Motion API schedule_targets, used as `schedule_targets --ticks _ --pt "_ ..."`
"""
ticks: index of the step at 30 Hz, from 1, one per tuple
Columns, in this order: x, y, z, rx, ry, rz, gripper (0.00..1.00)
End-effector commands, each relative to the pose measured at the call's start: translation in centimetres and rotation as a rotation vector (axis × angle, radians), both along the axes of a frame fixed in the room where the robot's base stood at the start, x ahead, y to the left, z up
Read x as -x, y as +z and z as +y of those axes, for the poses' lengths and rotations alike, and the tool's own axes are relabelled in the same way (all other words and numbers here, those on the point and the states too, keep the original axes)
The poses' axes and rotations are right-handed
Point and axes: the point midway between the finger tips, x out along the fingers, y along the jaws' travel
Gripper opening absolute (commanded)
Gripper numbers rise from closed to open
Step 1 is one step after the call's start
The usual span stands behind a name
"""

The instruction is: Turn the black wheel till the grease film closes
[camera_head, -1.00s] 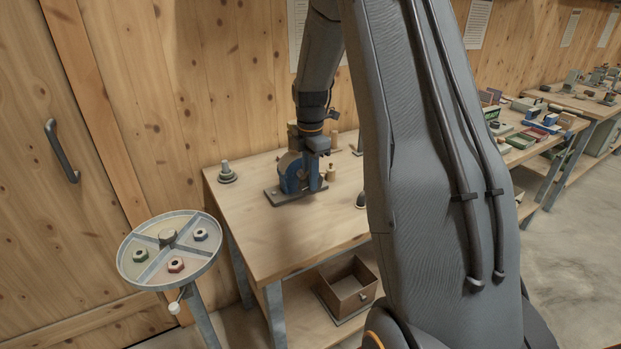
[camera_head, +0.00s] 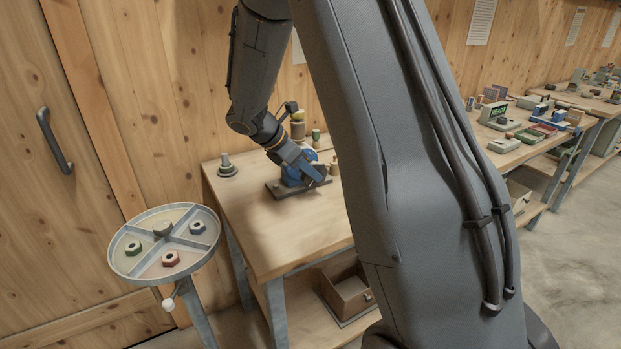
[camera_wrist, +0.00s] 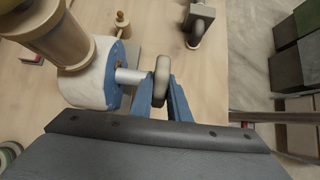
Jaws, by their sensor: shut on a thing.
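The black wheel (camera_wrist: 162,80) stands on edge on a short silver shaft in the wrist view. The shaft comes out of the blue and white body (camera_wrist: 95,80) of the machine, which shows as a blue device (camera_head: 293,172) on the bench in the head view. My gripper (camera_wrist: 164,88) has one blue finger on each side of the wheel and is shut on it. In the head view my gripper (camera_head: 316,176) reaches down across the device and hides the wheel. I cannot make out the grease film.
A tan cylinder (camera_wrist: 52,32) rises beside the body in the wrist view. A small brass piece (camera_wrist: 122,24) and a dark-wheeled fitting (camera_wrist: 199,24) stand farther off. A round tray (camera_head: 128,262) with several nuts stands left of the bench (camera_head: 265,235). The bench front is clear.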

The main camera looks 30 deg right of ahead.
Motion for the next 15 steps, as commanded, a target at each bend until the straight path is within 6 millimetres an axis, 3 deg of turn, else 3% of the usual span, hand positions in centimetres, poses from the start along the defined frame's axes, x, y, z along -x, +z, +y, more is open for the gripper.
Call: schedule_targets --ticks 15 --pt "-0.18 -1.18 0.76 0.486 0.005 -0.017 0.00"
